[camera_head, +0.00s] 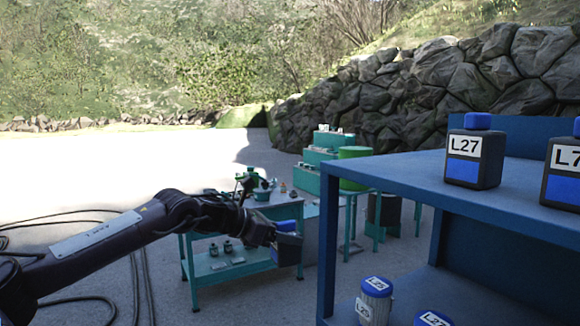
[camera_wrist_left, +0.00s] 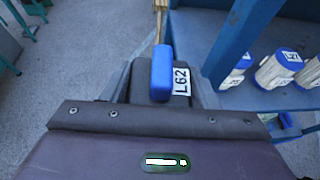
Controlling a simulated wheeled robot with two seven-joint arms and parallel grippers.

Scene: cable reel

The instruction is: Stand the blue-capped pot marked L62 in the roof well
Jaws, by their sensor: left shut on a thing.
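The dark pot marked L62 (camera_wrist_left: 181,82) has a blue cap (camera_wrist_left: 161,72). It shows from above in the left wrist view, right in front of the wrist. My left gripper (camera_head: 276,238) is shut on this pot, which shows as a small dark and blue block (camera_head: 288,249) in the head view. The gripper holds it in the air, left of the blue shelf unit and in front of the teal table. The gripper's fingers are partly hidden. I cannot make out the roof well in either view. My right gripper is not in view.
The blue shelf unit (camera_head: 400,170) stands close on the right. Its top bears a dark pot marked L27 (camera_head: 474,155) and another blue-capped pot (camera_head: 562,170); white and blue pots (camera_head: 375,300) sit lower. The teal table (camera_head: 235,268) bears small items. Black cables (camera_head: 75,215) lie left.

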